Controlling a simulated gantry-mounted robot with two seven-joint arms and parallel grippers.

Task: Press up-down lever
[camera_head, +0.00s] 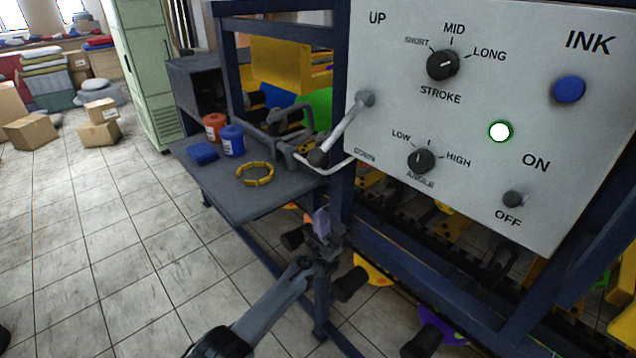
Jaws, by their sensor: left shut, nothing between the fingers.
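The up-down lever (342,130) is a grey rod on the left side of the white control panel (490,90). It runs from a pivot at its upper right down to a dark knob (318,157) at its lower left. The word UP is printed above it; the label near its lower end is too small to read surely. My left gripper (321,222) is shut and empty, below the knob and apart from it, in front of the blue frame. My right gripper is not in view.
Open floor lies left.

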